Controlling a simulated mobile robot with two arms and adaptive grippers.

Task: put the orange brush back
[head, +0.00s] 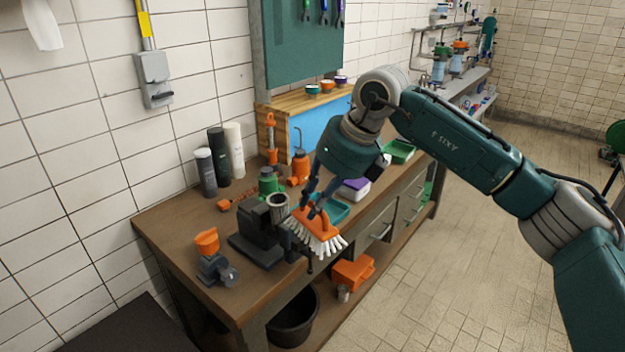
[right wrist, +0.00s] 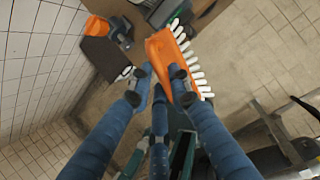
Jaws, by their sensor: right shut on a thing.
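The orange brush (head: 312,222) has an orange body and white bristles. My right gripper (head: 313,203) is shut on it and holds it at the front edge of the workbench, beside a black vise-like device (head: 262,238). The bristles point down and toward the front in the head view. In the right wrist view the brush (right wrist: 168,62) sits between the fingertips of my right gripper (right wrist: 158,85), with its bristles to the right. Whether the brush touches the bench or the device I cannot tell. My left gripper is not in view.
The wooden workbench (head: 178,222) carries several bottles (head: 205,172), a teal tray (head: 333,212), a white and purple box (head: 354,189) and an orange-topped fitting (head: 210,252). A black bucket (head: 292,318) and an orange bin (head: 352,272) are below.

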